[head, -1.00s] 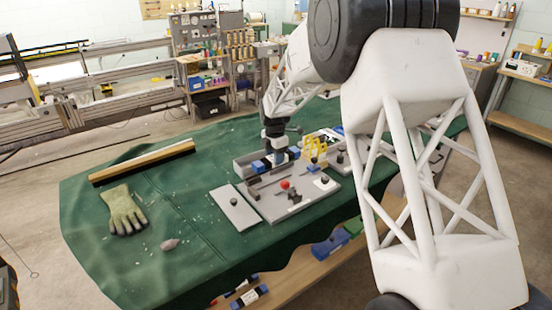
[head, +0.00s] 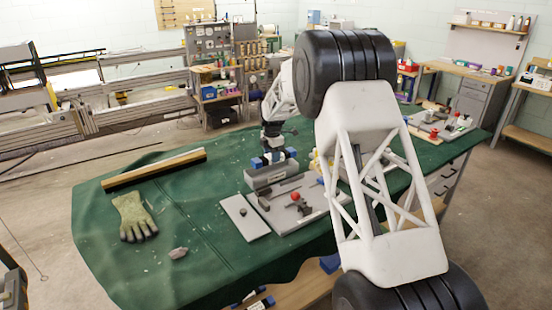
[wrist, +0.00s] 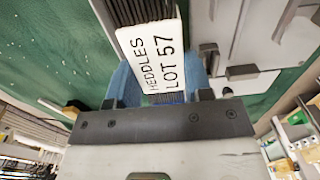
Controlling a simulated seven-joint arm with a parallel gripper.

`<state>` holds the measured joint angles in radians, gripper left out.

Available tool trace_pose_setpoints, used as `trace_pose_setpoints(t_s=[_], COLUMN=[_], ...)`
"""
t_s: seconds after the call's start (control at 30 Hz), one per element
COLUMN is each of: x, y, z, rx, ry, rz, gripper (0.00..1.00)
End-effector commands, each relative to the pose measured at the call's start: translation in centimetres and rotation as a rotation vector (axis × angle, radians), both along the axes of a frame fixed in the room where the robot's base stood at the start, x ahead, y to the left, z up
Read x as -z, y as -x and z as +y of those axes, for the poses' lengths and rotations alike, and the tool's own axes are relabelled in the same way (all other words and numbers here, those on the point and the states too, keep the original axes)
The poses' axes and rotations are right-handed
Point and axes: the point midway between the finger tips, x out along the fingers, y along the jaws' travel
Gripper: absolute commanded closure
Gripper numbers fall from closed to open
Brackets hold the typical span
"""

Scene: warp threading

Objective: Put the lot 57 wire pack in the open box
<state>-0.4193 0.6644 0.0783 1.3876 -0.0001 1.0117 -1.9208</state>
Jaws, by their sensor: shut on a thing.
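My gripper (head: 273,158) is shut on the lot 57 wire pack. In the wrist view the pack shows as dark, fine ribs (wrist: 136,12) behind a white label (wrist: 155,55) reading "HEDDLES LOT 57", between blue jaw parts (wrist: 126,82). In the head view a grey, box-like body (head: 270,179) is directly below my gripper on the green-covered table. Its inside is hidden, so I cannot tell whether the pack is in it or above it. A flat grey plate with a dark knob (head: 245,217) lies in front of it.
A grey board with a red knob (head: 295,196) lies right of the plate. A work glove (head: 133,216), a grey lump (head: 178,253) and a long wooden-backed bar (head: 155,168) lie at left. My arm hides the table's right middle. Green cloth between is free.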

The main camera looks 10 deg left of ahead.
Motion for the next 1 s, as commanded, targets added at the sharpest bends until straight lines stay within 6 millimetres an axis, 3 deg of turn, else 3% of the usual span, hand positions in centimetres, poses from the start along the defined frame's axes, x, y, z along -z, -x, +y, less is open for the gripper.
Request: trace_pose_setpoints(t_s=[0.3,1.0], x=[0.5,0.9], y=[-2.0,-2.3], z=[1.6,1.7], rx=[0.004,0.004], ry=[-0.001,0.000], rz=[-0.002,-0.001], gripper=[0.91,0.91])
